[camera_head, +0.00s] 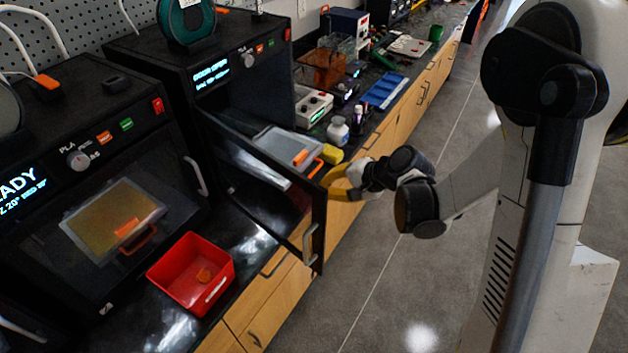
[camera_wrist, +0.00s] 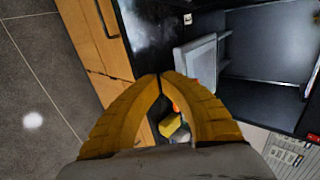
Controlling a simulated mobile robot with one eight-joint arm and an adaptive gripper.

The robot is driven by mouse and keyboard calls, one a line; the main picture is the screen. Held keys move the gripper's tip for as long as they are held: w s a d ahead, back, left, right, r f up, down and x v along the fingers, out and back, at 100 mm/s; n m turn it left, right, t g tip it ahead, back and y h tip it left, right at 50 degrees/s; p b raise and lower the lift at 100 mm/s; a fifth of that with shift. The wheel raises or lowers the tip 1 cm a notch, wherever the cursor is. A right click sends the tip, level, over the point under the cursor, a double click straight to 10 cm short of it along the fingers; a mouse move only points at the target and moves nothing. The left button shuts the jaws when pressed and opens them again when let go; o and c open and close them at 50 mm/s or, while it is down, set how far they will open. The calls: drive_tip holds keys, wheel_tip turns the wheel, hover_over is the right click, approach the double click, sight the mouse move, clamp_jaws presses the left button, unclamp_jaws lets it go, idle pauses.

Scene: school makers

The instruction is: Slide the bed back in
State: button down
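The bed (camera_head: 285,145) is a pale grey plate with an orange handle (camera_head: 301,157). It sticks partly out of the open chamber of the far black printer (camera_head: 245,65). In the wrist view the bed (camera_wrist: 196,58) is at upper middle, beside the printer's dark interior (camera_wrist: 262,65). That printer's door (camera_head: 270,190) stands open toward the aisle. My gripper (camera_head: 326,182), with yellow fingers, is near the door's outer edge, in front of the bed's handle side. In the wrist view the fingertips (camera_wrist: 160,76) meet with nothing visible gripped; part of the handle is hidden behind a finger.
A near printer (camera_head: 90,150) has its door closed with a bed inside. A red bin (camera_head: 192,272) sits on the counter before it. A yellow block (camera_head: 332,154), white bottle (camera_head: 338,131) and blue tray (camera_head: 385,90) lie beyond the door. The aisle floor (camera_head: 400,265) is clear.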

drive_tip(key=w+a+r+b+x, duration=0.1)
drive_tip(key=r+b+x, duration=0.1)
drive_tip(key=x, duration=0.9)
drive_tip(key=shift+w+a+f+b, duration=0.2)
drive_tip(key=shift+a+b, duration=0.25)
drive_tip(key=shift+b, duration=0.35)
drive_tip(key=shift+a, duration=0.1)
